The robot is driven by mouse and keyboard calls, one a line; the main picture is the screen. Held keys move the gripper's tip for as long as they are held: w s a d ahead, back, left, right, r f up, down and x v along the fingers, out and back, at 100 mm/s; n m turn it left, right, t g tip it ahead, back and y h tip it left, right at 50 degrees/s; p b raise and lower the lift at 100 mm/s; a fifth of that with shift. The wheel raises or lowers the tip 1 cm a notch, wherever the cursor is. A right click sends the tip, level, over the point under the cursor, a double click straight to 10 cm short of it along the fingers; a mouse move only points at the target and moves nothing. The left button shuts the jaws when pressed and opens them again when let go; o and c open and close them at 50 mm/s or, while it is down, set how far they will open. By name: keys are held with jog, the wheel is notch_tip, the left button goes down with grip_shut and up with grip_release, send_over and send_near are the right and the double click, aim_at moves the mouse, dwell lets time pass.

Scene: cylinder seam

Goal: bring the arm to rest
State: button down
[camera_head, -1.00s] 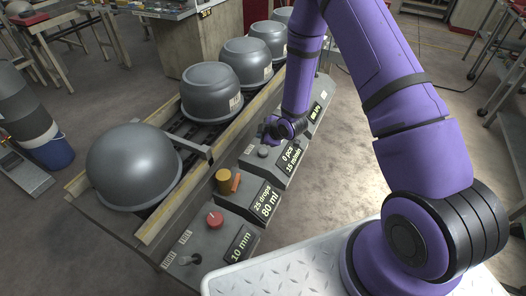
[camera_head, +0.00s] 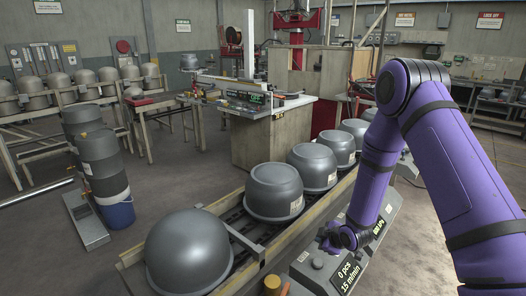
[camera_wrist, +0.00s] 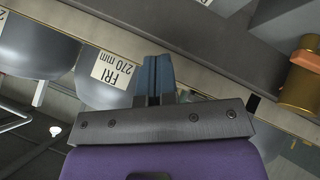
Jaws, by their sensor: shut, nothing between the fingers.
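My purple arm comes down from the right side of the head view. My gripper (camera_head: 340,238) is small and dark there, near the top of a grey control box (camera_head: 320,275) whose display reads 0 pcs and 15 m/min. In the wrist view its two blue-grey fingers (camera_wrist: 153,75) are together with nothing between them. Grey rounded vessels (camera_head: 273,190) stand in a row on the conveyor beside it. In the wrist view one vessel (camera_wrist: 100,90) carries a label reading FRI 270 mm.
A wooden conveyor rail (camera_head: 285,238) runs between the vessels and the control boxes. A brass-coloured cylinder (camera_wrist: 300,88) with an orange part is at the right of the wrist view. Dark drums (camera_head: 103,165) and a blue bucket (camera_head: 118,213) stand on the left floor.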

jog(key=s+d+r+m+g+h, duration=0.1)
jog(key=s+d+r+m+h, duration=0.2)
jog(key=r, duration=1.2)
jog(key=s+d+r+m+h, duration=0.1)
jog(key=s+d+r+m, duration=0.3)
jog(key=r, duration=1.1)
jog(key=s+r+m+g, duration=0.1)
jog(key=s+r+m, duration=0.2)
jog(key=s+r, duration=0.4)
jog(key=s+r+m+g, duration=0.1)
jog(key=s+r+m, duration=0.3)
jog(key=s, duration=1.8)
notch_tip(320, 180, up, 3)
jog(key=shift+r, duration=0.2)
